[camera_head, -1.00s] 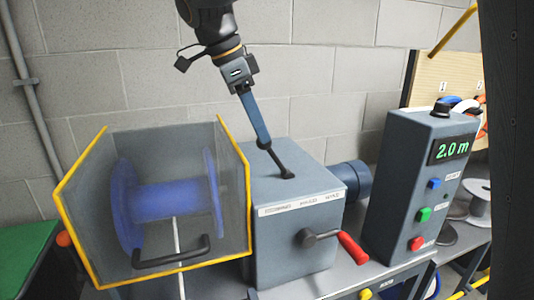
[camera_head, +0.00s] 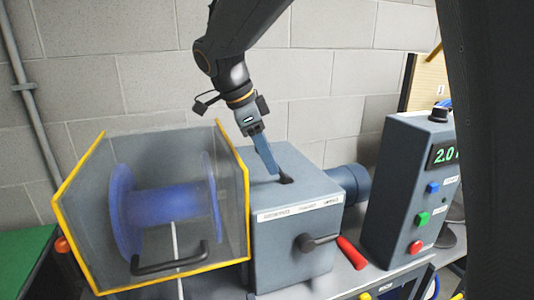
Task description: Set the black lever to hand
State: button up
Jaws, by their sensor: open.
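The black lever (camera_head: 286,180) stands on top of the grey gearbox (camera_head: 295,243). Only its dark foot shows, since my fingers cover the rest. My gripper (camera_head: 272,168) points down at the lever from the upper left, with its blue-grey fingers over the shaft and their tips close above the foot. The jaws are open. I cannot tell whether they touch the lever. A label strip (camera_head: 300,211) with several words runs along the gearbox's front top edge; the words are too small to read.
A clear guard with a yellow frame (camera_head: 248,215) encloses a blue spool (camera_head: 165,198) on the left. A red-handled crank (camera_head: 351,252) sticks out of the gearbox front. A control box (camera_head: 395,190) with a green display and buttons stands on the right. A block wall is behind.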

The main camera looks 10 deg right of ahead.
grip_shut()
jog(key=shift+r, duration=0.1)
jog(key=shift+w+d+r+y+p, duration=0.1)
jog(key=shift+d+r+y+p, duration=0.2)
jog(key=shift+d+y+p, duration=0.25)
jog(key=shift+w+d+r+y+p, duration=0.1)
jog(key=shift+d+r+y+p, duration=0.2)
jog(key=shift+d+y, duration=0.4)
jog(key=shift+w+d+r+g+y+p, duration=0.1)
jog(key=shift+d+g+y+p, duration=0.1)
jog(key=shift+d+y+p, duration=0.25)
jog(key=shift+w+d+r+g+y+p, duration=0.1)
jog(key=shift+d+g+y+p, duration=0.15)
jog(key=shift+y, duration=0.35)
jog(key=shift+w+d+y+p, duration=0.15)
jog(key=shift+d+y+p, duration=0.45)
jog(key=shift+y, duration=0.2)
